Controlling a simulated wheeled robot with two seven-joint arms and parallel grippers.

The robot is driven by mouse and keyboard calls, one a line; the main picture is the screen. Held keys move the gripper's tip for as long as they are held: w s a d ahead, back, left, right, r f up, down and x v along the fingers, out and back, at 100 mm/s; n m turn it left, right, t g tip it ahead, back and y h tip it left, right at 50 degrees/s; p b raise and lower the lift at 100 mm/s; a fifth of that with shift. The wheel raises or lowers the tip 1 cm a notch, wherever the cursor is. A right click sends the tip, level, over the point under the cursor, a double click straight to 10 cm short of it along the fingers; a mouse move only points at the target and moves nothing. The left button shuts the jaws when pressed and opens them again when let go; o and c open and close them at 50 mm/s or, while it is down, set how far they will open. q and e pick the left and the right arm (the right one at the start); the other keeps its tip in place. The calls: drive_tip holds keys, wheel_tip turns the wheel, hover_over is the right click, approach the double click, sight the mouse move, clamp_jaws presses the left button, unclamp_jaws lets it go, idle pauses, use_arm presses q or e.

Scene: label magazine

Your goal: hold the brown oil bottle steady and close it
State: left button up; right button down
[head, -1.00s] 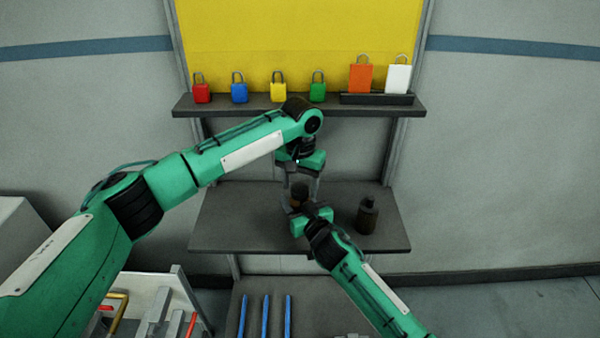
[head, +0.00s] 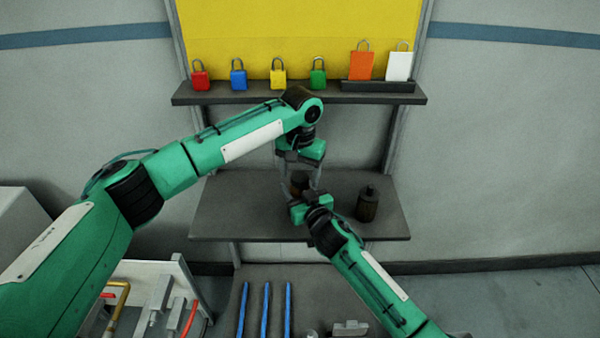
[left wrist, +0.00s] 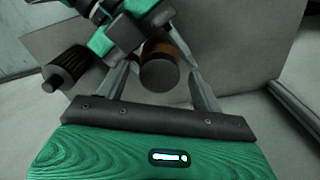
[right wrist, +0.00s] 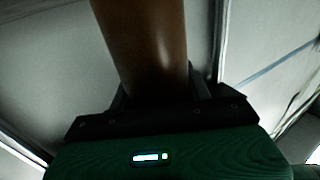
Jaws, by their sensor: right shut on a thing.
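The brown oil bottle (head: 299,183) is above the middle shelf, partly hidden by both grippers. My right gripper (head: 314,203) is shut on its brown body, which fills the upper middle of the right wrist view (right wrist: 145,45). My left gripper (head: 300,176) points down from above with its fingers apart. In the left wrist view the bottle's round dark top (left wrist: 160,76) shows between and beyond the open fingertips. I cannot tell whether the fingers touch it, or how firmly the dark top sits.
A second dark bottle (head: 367,204) stands on the shelf (head: 230,220) to the right; it also shows in the left wrist view (left wrist: 66,68). An upper shelf (head: 290,93) with several padlocks is close behind my left wrist. The shelf's left part is clear.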

use_arm(q)
wheel_tip(320, 180, up, 12)
idle(0.7)
drive_tip(key=shift+s, duration=0.1)
use_arm(e)
drive_tip(key=c, duration=0.6)
unclamp_jaws()
drive_tip(key=shift+o, duration=0.2)
use_arm(q)
drive_tip(key=shift+f, duration=0.2)
use_arm(e)
drive_tip(key=v, duration=1.3)
drive_tip(key=shift+s, duration=0.35)
use_arm(q)
drive_tip(key=shift+d, duration=0.1)
use_arm(e)
drive_tip(key=shift+d, duration=0.2)
